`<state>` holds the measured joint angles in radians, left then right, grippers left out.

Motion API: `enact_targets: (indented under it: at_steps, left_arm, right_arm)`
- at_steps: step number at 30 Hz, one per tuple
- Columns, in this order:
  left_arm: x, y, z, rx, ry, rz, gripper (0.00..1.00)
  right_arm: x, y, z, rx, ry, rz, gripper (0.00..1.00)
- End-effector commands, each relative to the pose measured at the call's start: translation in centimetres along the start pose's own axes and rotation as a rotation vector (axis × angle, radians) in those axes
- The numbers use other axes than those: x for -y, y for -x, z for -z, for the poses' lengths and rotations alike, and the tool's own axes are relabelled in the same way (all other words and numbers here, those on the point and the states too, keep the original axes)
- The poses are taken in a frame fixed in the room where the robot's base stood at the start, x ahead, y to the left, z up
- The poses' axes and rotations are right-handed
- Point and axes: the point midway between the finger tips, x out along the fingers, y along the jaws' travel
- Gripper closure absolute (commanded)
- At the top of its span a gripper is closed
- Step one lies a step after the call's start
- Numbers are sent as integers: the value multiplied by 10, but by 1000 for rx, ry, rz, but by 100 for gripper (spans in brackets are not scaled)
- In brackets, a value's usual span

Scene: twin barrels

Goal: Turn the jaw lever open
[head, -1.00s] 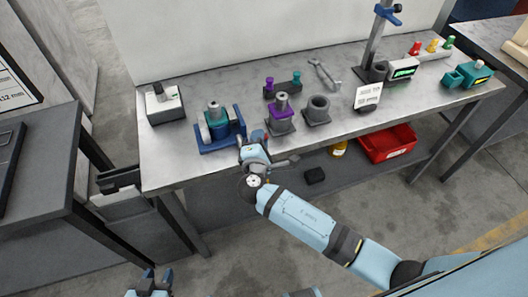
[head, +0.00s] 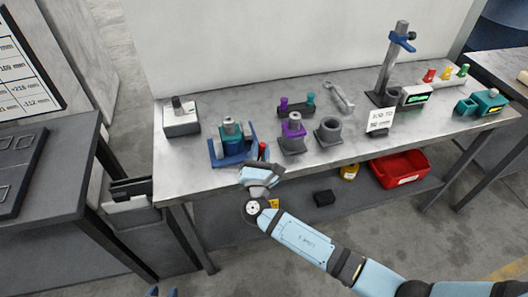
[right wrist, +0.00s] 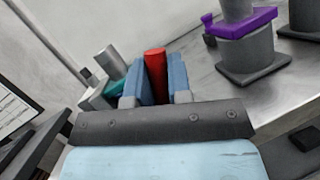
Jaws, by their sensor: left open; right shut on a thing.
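A blue fixture (head: 217,160) stands near the bench's front edge and holds a teal and grey barrel (head: 231,133). The jaw lever (head: 262,150) has a red grip and stands at the fixture's right side. In the right wrist view the red grip (right wrist: 155,65) stands between the two blue fingers of my right gripper (right wrist: 158,78), which is shut on it. In the head view my right gripper (head: 263,163) reaches in over the bench edge and hides the lever's lower part. My left gripper (head: 161,292) is open; only its tips show at the bottom edge, far from the fixture.
A purple and grey barrel (head: 293,130) on a dark stand and an empty grey holder (head: 328,132) stand right of the fixture. A white and grey box (head: 181,120) stands to its left. A wrench (head: 340,97) lies behind. A red bin (head: 400,168) sits on the lower shelf.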

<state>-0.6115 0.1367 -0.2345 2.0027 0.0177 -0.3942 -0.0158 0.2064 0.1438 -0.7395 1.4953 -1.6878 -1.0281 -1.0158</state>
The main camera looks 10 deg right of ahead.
Motion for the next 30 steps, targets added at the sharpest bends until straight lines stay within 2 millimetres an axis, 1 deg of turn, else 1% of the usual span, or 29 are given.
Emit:
enact_targets:
  at_steps: [1, 6, 13, 21, 30]
  left_arm:
    - [0, 0, 0, 0, 1, 0, 57]
    - [0, -1, -1, 2, 3, 0, 57]
    - [0, -1, -2, 4, 4, -1, 57]
    - [0, -1, -2, 4, 5, -1, 57]
    - [-1, -1, -2, 4, 6, -1, 57]
  right_arm:
    - [-2, -2, -2, 13, 35, -16, 100]
    - [-8, -1, -2, 38, 151, -60, 100]
    - [-15, 0, -2, 62, 259, -105, 100]
    - [-18, 1, -2, 74, 315, -127, 100]
    - [-19, 0, -2, 77, 323, -130, 100]
